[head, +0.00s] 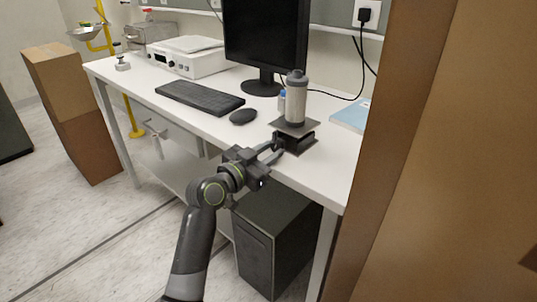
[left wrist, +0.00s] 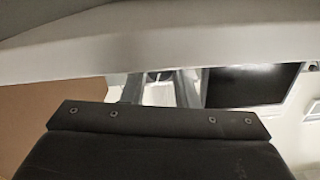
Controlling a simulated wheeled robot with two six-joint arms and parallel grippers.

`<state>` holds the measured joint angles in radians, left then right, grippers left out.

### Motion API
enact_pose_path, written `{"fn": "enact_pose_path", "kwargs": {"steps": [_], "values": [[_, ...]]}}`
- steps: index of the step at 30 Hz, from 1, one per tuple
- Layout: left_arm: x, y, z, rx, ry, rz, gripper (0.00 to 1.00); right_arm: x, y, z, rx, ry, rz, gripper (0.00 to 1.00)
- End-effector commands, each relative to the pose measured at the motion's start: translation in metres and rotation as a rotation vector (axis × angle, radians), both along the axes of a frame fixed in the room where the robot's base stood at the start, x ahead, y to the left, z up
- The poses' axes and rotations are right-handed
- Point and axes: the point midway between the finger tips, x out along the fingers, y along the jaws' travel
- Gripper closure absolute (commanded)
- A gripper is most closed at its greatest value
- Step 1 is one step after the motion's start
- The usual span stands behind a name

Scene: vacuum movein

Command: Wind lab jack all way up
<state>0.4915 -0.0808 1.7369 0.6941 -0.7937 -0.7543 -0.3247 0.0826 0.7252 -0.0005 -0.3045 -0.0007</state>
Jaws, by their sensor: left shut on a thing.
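The lab jack (head: 304,138) stands near the front edge of the white bench, with a flat grey top plate and a dark, low body. A grey cylindrical vessel with a dark cap (head: 296,100) stands upright on its plate. My left gripper (head: 275,150) reaches in from the front left, its fingers at the jack's front-left side. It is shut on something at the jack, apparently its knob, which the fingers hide. In the left wrist view the two fingers (left wrist: 160,88) show beyond the dark gripper body; the held part is not clear. My right gripper is not in view.
The bench (head: 205,122) also bears a mouse (head: 243,116), a keyboard (head: 200,97), a monitor (head: 265,35) and a white instrument (head: 190,58). A light-blue item (head: 350,115) lies right of the jack. A brown panel (head: 400,150) rises at right.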

Motion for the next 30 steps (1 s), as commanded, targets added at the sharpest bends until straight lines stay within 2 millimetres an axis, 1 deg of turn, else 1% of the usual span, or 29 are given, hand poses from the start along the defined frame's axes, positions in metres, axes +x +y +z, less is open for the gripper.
{"fn": "enact_pose_path", "kwargs": {"steps": [2, 3, 7, 16, 20, 23, 30], "values": [[0.0, 0.0, 0.0, 0.001, 0.002, 0.0, 0.96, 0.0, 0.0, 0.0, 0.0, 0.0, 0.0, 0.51], [0.0, 0.0, -0.001, 0.001, 0.002, 0.0, 0.68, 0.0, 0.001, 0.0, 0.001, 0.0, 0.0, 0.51], [0.0, 0.0, 0.0, 0.0, 0.002, 0.0, 0.51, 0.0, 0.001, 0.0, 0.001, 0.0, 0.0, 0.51], [-0.001, 0.001, 0.0, 0.0, 0.001, 0.0, 0.51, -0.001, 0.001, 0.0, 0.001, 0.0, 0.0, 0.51], [-0.007, 0.006, 0.0, -0.001, 0.0, 0.001, 0.51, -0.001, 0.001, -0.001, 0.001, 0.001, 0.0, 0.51], [-0.018, 0.014, -0.001, 0.0, 0.001, 0.001, 0.51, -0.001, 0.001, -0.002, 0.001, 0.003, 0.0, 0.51], [-0.056, 0.042, -0.002, 0.002, 0.002, 0.002, 0.51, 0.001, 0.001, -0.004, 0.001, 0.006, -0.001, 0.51]]}}
